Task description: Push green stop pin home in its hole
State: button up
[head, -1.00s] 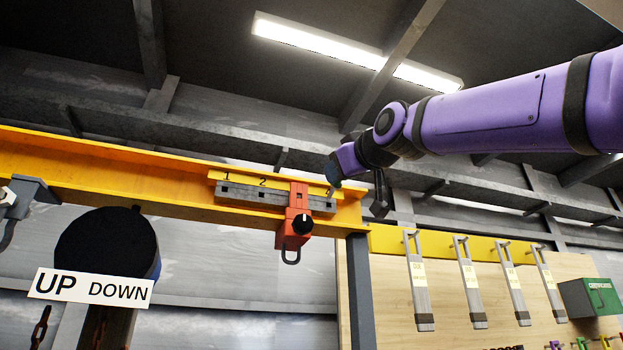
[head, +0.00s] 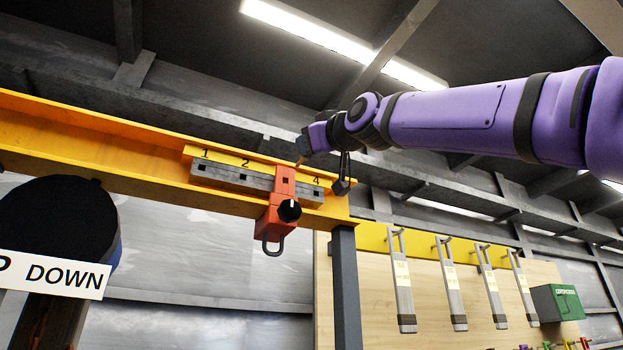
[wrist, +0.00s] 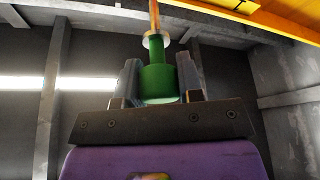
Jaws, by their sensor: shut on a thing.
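In the wrist view my gripper (wrist: 158,78) is shut on the green stop pin (wrist: 158,82), around its green head. The pin's pale collar and brass-coloured shank point away from the jaws. In the head view my gripper (head: 303,148) is just above and right of the top of the red trolley (head: 272,220), and little of the pin can be made out. The grey hole bar (head: 232,178) has dark square holes under the numbers 1, 2 and 4. The trolley's upright strap covers the bar between 2 and 4 and has a dark square opening. The pin appears outside any hole.
The yellow beam (head: 100,140) runs across the left and ends at a grey post (head: 343,280). A black round thing (head: 60,235) with an UP/DOWN sign (head: 60,275) hangs at lower left. Grey hanging straps (head: 402,290) and a green box (head: 556,302) are at right.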

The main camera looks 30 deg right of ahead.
jog(key=shift+w, duration=2.85)
jog(key=shift+w, duration=2.9)
jog(key=o, duration=1)
jog(key=v, duration=1)
jog(key=shift+s+f, duration=0.15)
jog(key=shift+s, duration=0.2)
